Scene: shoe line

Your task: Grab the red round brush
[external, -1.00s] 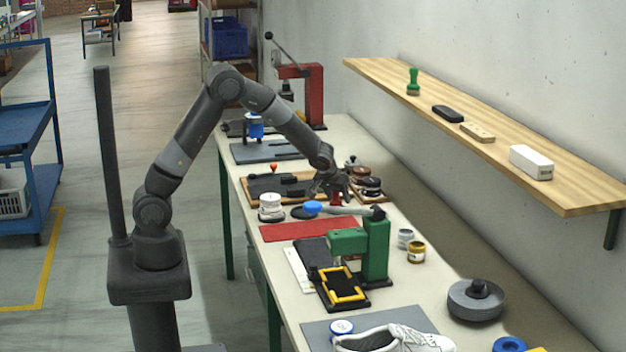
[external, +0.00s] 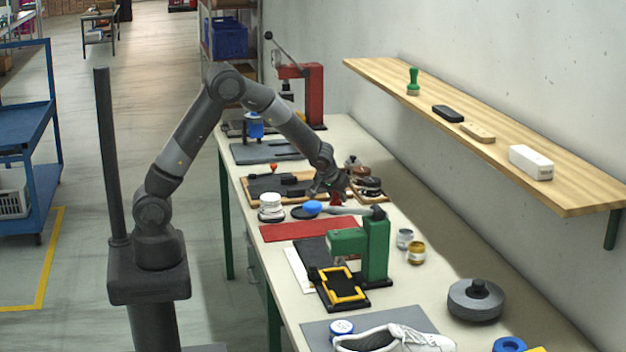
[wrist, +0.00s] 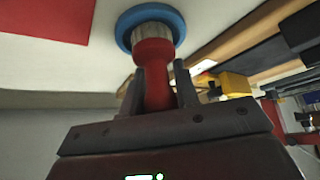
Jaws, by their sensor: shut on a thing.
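My gripper (external: 332,188) is over the bench beside the wooden tray. In the wrist view its two fingers (wrist: 160,88) are shut on the red handle of the round brush (wrist: 154,65), one finger on each side. A pale ribbed band shows at the far end of the handle, in front of a blue disc (wrist: 178,24). I cannot tell whether the disc belongs to the brush or lies behind it. In the external view a small red part of the brush (external: 336,199) shows just below the fingers; the rest is hidden.
A red mat (external: 300,230) and a green press (external: 376,248) stand nearer the camera. The wooden tray (external: 254,201) with dark items is left of my gripper. Round brown items (external: 368,184) lie just right.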

